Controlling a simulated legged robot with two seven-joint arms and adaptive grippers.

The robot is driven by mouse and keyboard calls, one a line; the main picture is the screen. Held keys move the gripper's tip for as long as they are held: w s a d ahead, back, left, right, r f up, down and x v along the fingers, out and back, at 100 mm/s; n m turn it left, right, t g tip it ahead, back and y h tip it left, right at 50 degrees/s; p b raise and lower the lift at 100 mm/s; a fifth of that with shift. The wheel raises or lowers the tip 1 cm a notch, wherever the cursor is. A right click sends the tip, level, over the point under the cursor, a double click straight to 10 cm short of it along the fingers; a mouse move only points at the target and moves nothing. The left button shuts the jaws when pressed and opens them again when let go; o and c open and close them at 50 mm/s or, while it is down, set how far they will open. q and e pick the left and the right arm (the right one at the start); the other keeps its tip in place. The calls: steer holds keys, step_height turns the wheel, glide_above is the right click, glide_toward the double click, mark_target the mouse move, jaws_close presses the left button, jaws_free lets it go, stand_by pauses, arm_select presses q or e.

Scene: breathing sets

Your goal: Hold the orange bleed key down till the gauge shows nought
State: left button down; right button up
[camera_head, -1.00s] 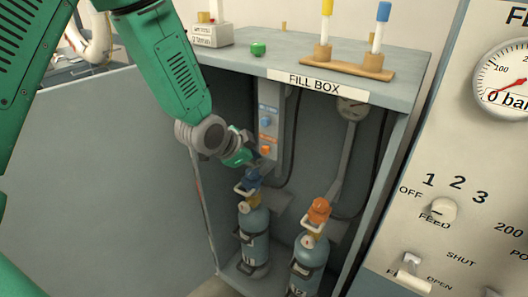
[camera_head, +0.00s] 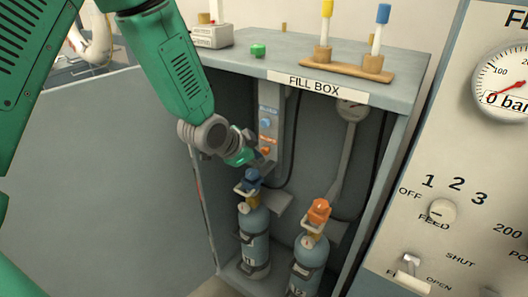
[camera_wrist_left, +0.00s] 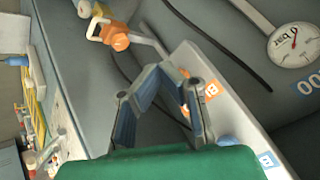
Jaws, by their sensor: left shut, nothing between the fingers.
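The orange bleed key (camera_head: 266,150) sits on the grey upright panel inside the fill box, below a blue key (camera_head: 265,123). My left gripper (camera_head: 263,164) is shut and empty, its tips just below and close to the orange key. I cannot tell whether they touch it. In the left wrist view the closed fingers (camera_wrist_left: 168,74) cover much of the panel beside the orange label (camera_wrist_left: 210,90). The box's small gauge (camera_head: 352,108) hangs at the upper right; it also shows in the left wrist view (camera_wrist_left: 293,44), its reading unclear. My right gripper is out of view.
Two cylinders stand in the box, one with a blue valve (camera_head: 249,180), one with an orange valve (camera_head: 319,210). A large panel gauge (camera_head: 510,84) marked "0 bar" is at the right. The box top (camera_head: 300,50) carries a wooden stand (camera_head: 350,66) and a green knob (camera_head: 258,50).

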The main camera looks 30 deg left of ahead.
arm_select(q)
steer(key=shift+w+r, duration=0.15)
steer(key=shift+w, duration=0.65)
stand_by(2.1)
steer(key=shift+s, duration=0.1)
stand_by(3.3)
steer(key=shift+s, duration=1.05)
steer(key=shift+s+a+p, duration=0.2)
steer(key=shift+s+p, duration=0.2)
steer(key=shift+s, duration=2.1)
